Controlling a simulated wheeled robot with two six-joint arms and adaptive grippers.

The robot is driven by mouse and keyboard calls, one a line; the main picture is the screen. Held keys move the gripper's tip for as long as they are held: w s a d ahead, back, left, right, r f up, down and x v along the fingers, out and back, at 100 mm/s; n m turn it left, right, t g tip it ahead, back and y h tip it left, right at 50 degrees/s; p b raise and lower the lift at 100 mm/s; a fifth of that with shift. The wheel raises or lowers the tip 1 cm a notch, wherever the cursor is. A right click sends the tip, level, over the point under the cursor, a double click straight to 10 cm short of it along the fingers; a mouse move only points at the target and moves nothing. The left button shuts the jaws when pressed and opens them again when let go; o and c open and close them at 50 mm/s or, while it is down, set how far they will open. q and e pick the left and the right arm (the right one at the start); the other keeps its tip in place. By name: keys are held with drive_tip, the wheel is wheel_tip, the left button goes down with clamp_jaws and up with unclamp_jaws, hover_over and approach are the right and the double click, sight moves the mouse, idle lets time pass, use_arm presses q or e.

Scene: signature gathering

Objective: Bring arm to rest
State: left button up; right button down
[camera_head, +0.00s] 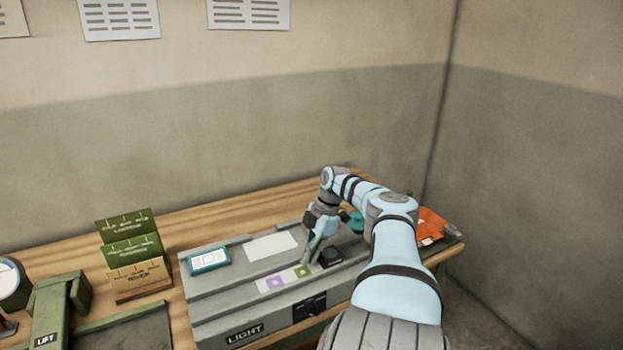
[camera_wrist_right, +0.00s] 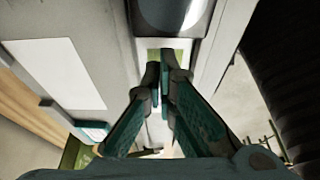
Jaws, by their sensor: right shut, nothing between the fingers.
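My right arm reaches in from the lower right in the head view. Its gripper (camera_head: 309,262) points down over the grey box labelled LIGHT (camera_head: 220,308), close to the strip with purple and green marks (camera_head: 274,284). In the right wrist view the two teal fingers (camera_wrist_right: 160,72) meet at their tips with nothing between them. A pale green patch shows just beyond the tips. I cannot tell whether the tips touch the box. My left gripper is not in either view.
A black knob (camera_head: 330,258) sits right beside the gripper. A white card (camera_head: 270,246) and a teal-framed card (camera_head: 209,261) lie on the box. Orange items (camera_head: 431,226) lie at the right. Green card holders (camera_head: 132,240) and a LIFT device (camera_head: 50,315) stand left.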

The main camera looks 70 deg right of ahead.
drive_tip(key=w+a+r+p, duration=0.1)
drive_tip(key=r+p, duration=0.1)
drive_tip(key=p, duration=0.2)
drive_tip(key=shift+w+a+r, duration=0.1)
drive_tip(key=shift+w+a, duration=0.25)
drive_tip(key=shift+a, duration=0.05)
use_arm(q)
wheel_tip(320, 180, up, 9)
drive_tip(key=p, duration=0.3)
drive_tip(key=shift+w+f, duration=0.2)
use_arm(e)
drive_tip(key=v, duration=0.8)
drive_tip(key=shift+s+d, duration=0.15)
drive_tip(key=shift+d, duration=0.05)
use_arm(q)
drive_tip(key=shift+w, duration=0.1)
